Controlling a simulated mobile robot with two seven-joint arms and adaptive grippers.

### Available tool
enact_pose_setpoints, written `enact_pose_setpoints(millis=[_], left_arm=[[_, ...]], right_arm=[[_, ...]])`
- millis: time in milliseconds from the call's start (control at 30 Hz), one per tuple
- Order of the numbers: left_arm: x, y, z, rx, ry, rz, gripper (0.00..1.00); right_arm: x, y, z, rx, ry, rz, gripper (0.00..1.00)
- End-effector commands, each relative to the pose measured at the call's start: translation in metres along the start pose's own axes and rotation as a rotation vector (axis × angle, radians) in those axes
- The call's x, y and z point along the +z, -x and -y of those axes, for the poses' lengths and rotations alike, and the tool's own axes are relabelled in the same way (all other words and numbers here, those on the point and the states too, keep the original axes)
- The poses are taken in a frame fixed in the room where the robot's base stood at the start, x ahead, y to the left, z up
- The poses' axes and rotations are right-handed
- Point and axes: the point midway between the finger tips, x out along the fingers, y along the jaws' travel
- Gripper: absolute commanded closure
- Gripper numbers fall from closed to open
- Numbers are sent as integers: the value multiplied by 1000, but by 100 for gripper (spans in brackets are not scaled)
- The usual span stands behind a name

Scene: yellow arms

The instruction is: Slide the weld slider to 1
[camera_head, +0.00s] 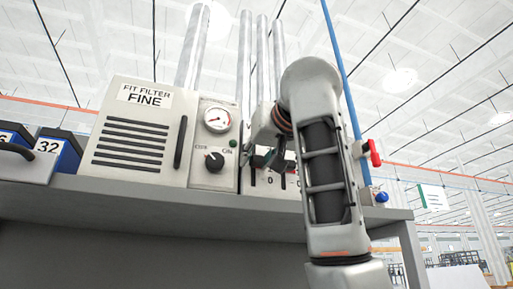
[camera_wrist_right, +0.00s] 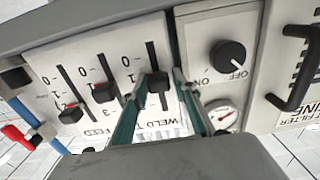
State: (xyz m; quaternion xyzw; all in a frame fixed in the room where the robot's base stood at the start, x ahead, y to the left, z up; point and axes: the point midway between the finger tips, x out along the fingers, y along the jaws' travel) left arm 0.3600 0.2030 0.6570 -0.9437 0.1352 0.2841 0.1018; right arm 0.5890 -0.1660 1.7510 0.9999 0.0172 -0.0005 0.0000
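The weld slider has a black knob (camera_wrist_right: 158,84) on a dark vertical slot, with the word WELD on the panel below it in the right wrist view. The knob stands close to the 1 mark, below the 0; its exact setting is hard to tell. My right gripper (camera_wrist_right: 162,78) is open, with one teal finger on each side of the knob. The left finger is close to the knob or touching it; a gap shows at the right finger. In the head view my right gripper (camera_head: 270,150) is at the panel, partly hidden by my arm. My left gripper is not in view.
Two more sliders, the near one with a knob (camera_wrist_right: 104,92) and the feed slider (camera_wrist_right: 71,114), stand to the left. An ON/OFF dial (camera_wrist_right: 228,55) and a gauge (camera_wrist_right: 222,115) are to the right. The fit filter box (camera_head: 135,135) and a red valve handle (camera_head: 374,152) flank the panel.

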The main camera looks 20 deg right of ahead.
Motion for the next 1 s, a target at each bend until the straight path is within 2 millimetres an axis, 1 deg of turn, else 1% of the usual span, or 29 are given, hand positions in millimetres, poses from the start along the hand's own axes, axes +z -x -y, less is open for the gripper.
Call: enact_pose_setpoints(millis=[300, 600, 800, 1000], left_arm=[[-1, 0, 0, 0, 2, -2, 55], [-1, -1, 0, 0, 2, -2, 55], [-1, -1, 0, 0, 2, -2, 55], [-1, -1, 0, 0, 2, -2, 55]], right_arm=[[-41, 1, -1, 1, 1, 0, 72], [-72, 1, -1, 2, 1, 1, 72], [-85, 1, 1, 0, 2, 0, 72], [-92, 0, 0, 1, 1, 0, 72]])
